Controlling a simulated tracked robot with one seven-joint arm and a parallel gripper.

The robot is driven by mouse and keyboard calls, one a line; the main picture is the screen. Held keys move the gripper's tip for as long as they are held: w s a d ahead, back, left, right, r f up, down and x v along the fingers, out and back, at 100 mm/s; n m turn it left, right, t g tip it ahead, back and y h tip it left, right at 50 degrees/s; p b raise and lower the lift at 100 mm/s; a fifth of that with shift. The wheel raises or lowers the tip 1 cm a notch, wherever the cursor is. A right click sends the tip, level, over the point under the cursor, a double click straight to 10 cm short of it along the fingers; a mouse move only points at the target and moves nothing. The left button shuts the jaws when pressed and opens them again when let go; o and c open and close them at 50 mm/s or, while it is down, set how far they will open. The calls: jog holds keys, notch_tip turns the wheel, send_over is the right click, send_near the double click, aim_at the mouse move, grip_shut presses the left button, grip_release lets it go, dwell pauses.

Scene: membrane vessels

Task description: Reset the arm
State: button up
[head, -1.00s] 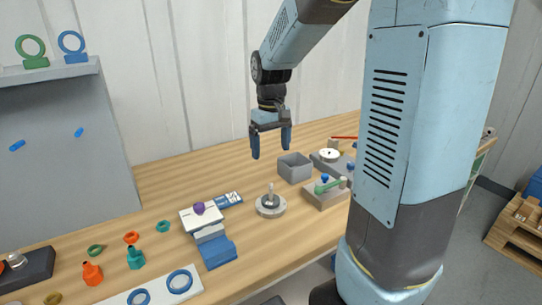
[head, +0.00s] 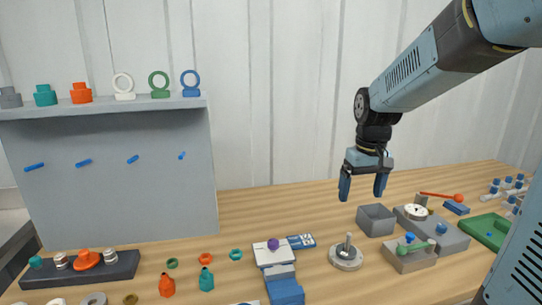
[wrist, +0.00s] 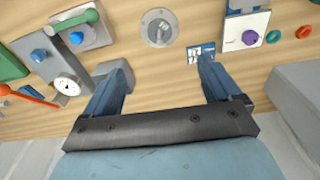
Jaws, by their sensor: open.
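My gripper (head: 362,187) is open and empty. It hangs with its fingers pointing down above the back of the wooden table, behind and a little left of the grey open box (head: 376,220). Part of the grey box is hidden behind one finger in that view.
A round metal base with a post (head: 345,255), a white block with a purple knob (head: 272,252) and a grey valve block with a green handle (head: 410,256) stand below. A grey panel with a shelf (head: 110,107) rises at left. Bare table lies between panel and gripper.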

jog(key=s+r+m+t, duration=0.1)
jog(key=s+r+t, duration=0.1)
jog(key=s, duration=0.6)
jog(key=s+r+t, duration=0.2)
jog(key=s+r, duration=0.1)
jog(key=s, duration=0.5)
jog(key=shift+s+a+r+m+t, duration=0.15)
jog(key=shift+s+r+m+t, duration=0.15)
jog(key=shift+s+r+m, duration=0.1)
dwell(0.5)
